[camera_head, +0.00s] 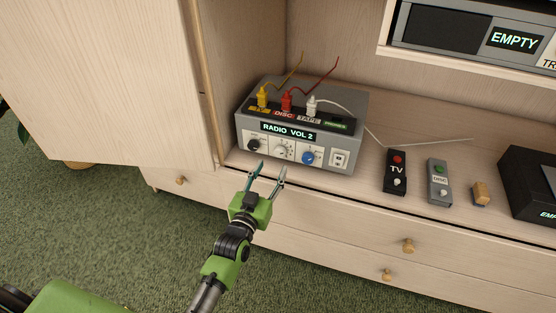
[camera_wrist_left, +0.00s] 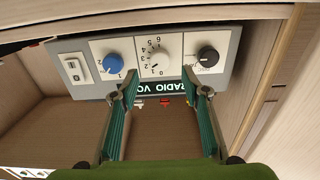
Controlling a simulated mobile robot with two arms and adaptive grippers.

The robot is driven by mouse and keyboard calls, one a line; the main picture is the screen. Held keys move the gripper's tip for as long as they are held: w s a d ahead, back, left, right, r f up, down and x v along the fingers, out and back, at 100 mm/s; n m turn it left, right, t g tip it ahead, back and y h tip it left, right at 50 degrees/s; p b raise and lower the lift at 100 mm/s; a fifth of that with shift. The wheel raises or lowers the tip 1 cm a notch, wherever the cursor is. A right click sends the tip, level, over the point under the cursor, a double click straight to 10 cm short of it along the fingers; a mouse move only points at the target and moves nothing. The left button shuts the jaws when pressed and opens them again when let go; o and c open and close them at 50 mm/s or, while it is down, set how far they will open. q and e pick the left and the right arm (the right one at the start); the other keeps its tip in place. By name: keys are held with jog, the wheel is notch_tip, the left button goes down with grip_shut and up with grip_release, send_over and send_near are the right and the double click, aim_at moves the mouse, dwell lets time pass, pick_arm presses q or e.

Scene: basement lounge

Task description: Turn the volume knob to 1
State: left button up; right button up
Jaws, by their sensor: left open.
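The grey radio box (camera_head: 352,110) stands on the cabinet's ledge, and its display (camera_head: 288,132) reads "RADIO VOL 2". The white volume knob (camera_head: 284,150) is in the middle of its front panel, between a black knob (camera_head: 254,144) and a blue knob (camera_head: 308,158). The left wrist view shows the panel upside down, with the white knob (camera_wrist_left: 157,56) inside a numbered dial. My left gripper (camera_head: 272,167) is open and empty, in front of the panel. In the wrist view its fingertips (camera_wrist_left: 159,76) straddle the white knob's column, seemingly short of it. My right gripper is not in view.
Yellow, red and white plugs with cables stand on the box. A black TV remote (camera_head: 396,172), a grey disc remote (camera_head: 438,184), a small wooden-coloured block (camera_head: 481,193) and a black box (camera_head: 530,180) lie to the right. The open cabinet door (camera_head: 110,75) is at left.

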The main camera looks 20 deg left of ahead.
aim_at(279, 154)
pick_arm(q)
jog(key=shift+w+d+b, duration=0.1)
jog(key=shift+w+b, duration=0.45)
jog(key=shift+w, duration=2.65)
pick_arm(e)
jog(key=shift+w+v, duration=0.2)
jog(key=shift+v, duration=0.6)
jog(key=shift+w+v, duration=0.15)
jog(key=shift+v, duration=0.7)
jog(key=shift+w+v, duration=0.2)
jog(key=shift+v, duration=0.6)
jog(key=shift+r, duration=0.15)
pick_arm(q)
jog(key=c, duration=1.1)
